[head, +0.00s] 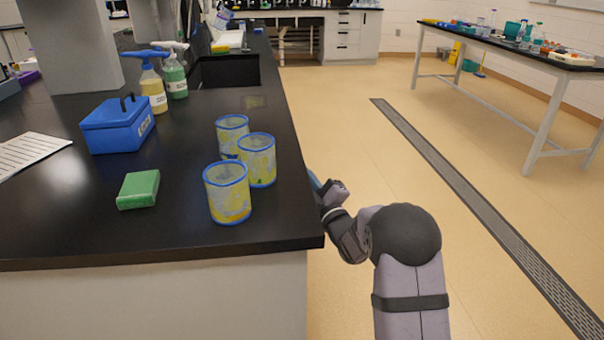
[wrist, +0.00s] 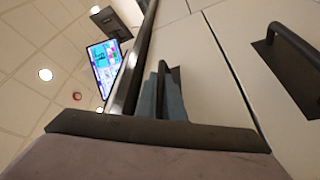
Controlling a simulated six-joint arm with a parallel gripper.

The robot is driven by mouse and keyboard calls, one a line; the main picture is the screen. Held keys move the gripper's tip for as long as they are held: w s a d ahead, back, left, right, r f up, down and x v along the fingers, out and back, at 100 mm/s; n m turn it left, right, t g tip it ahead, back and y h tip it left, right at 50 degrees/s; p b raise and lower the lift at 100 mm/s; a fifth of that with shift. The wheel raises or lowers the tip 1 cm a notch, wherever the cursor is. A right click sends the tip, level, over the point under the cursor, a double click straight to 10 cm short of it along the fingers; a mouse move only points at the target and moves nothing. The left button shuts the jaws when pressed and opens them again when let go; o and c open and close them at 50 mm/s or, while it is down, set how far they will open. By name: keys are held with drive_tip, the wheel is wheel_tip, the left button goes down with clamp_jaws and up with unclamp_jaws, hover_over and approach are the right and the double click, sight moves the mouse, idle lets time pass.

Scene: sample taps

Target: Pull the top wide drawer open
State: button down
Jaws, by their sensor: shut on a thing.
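The top drawer front (wrist: 205,75) is a pale panel beside the dark countertop edge in the tilted wrist view. It carries a dark bar handle (wrist: 163,70). My gripper (wrist: 165,100) has its blue-grey fingers around that handle and is shut on it. In the head view my gripper (head: 316,183) is at the right side of the bench, its fingers mostly hidden by the countertop edge. The drawer fronts are hidden in the head view. No clear gap shows at the drawer front.
Another dark handle (wrist: 298,55) sits on a neighbouring pale panel. Three blue-rimmed yellowish beakers (head: 228,192) stand near the edge of the black countertop (head: 90,228), with a green block (head: 138,190) and a blue box (head: 117,128). The floor (head: 385,165) to the right is clear.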

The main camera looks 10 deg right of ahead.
drive_tip(key=shift+d, duration=0.1)
drive_tip(key=d+b, duration=0.2)
drive_tip(key=d, duration=3.2)
drive_tip(key=shift+d, duration=0.35)
drive_tip(key=c, duration=2.2)
unclamp_jaws()
drive_tip(key=shift+o, duration=0.2)
drive_tip(key=v, duration=0.7)
drive_tip(key=shift+s, duration=0.2)
